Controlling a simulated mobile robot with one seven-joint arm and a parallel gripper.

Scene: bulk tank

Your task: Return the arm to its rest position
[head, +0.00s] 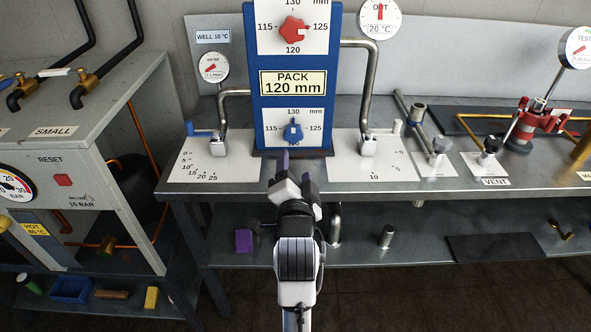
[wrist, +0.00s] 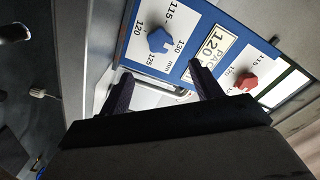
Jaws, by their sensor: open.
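My arm reaches forward from the bottom centre of the head view. My gripper (head: 294,168) is at the front edge of the bench, before the blue dial panel (head: 257,75). In the wrist view, my gripper (wrist: 163,85) is open, its two dark fingers apart with nothing seen between them. The blue knob (head: 293,131) sits on the lower dial just beyond the fingers, apart from them in the head view. It also shows in the wrist view (wrist: 159,40). The red knob (head: 293,30) is on the upper dial, also in the wrist view (wrist: 245,81).
The grey bench (head: 445,182) has valves with levers left and right of the panel. A red fitting (head: 537,120) stands at the right. A metal cabinet (head: 60,135) with a red button (head: 62,180) stands at the left. A lower shelf (head: 400,250) holds small objects.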

